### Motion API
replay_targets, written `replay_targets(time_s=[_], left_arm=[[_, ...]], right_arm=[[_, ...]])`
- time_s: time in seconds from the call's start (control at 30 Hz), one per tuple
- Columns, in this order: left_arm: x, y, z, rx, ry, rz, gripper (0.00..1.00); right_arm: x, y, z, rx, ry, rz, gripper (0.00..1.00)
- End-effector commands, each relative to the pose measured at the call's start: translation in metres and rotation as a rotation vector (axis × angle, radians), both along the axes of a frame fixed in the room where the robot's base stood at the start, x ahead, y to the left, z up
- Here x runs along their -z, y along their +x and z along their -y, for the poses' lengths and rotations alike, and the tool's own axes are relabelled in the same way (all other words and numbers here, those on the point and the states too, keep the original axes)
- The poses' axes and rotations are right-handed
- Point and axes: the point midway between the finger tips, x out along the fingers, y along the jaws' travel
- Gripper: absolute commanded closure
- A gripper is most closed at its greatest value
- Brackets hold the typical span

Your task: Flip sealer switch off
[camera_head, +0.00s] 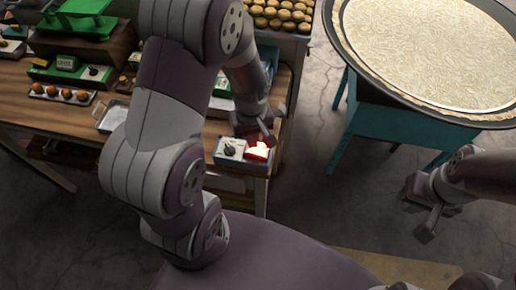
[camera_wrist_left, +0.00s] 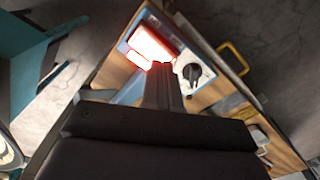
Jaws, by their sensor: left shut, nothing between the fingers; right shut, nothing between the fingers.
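The sealer switch is a glowing red rocker (camera_head: 257,151) on a small blue-sided box (camera_head: 243,167) at the front right corner of the wooden table. A black knob (camera_head: 230,150) sits on a white plate beside it. In the left wrist view the lit rocker (camera_wrist_left: 152,45) and the knob (camera_wrist_left: 192,72) show close up. My left gripper (camera_head: 268,138) is shut and empty, its tip right at the rocker; I cannot tell whether it touches. It also shows in the left wrist view (camera_wrist_left: 161,72). My right gripper (camera_head: 424,212) is shut and empty, far right over the floor.
The wooden table (camera_head: 55,118) holds a green scale (camera_head: 85,22), a tray of orange balls (camera_head: 62,93) and a metal tray (camera_head: 113,116). A large round pan (camera_head: 430,50) stands on a teal stand (camera_head: 380,125) at right. Floor lies open between them.

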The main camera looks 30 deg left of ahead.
Motion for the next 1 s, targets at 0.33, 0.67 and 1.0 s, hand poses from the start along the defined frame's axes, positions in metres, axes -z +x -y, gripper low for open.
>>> replay_targets(time_s=[0.33, 0.67, 1.0], left_arm=[[0.0000, 0.0000, 0.0000, 0.000, 0.000, 0.000, 1.00], [0.0041, 0.0000, 0.0000, 0.000, 0.000, 0.000, 1.00], [0.0092, 0.0000, 0.0000, 0.000, 0.000, 0.000, 1.00]], right_arm=[[0.0000, 0.0000, 0.0000, 0.000, 0.000, 0.000, 1.00], [0.0030, 0.0000, 0.0000, 0.000, 0.000, 0.000, 1.00], [0.0065, 0.0000, 0.0000, 0.000, 0.000, 0.000, 1.00]])
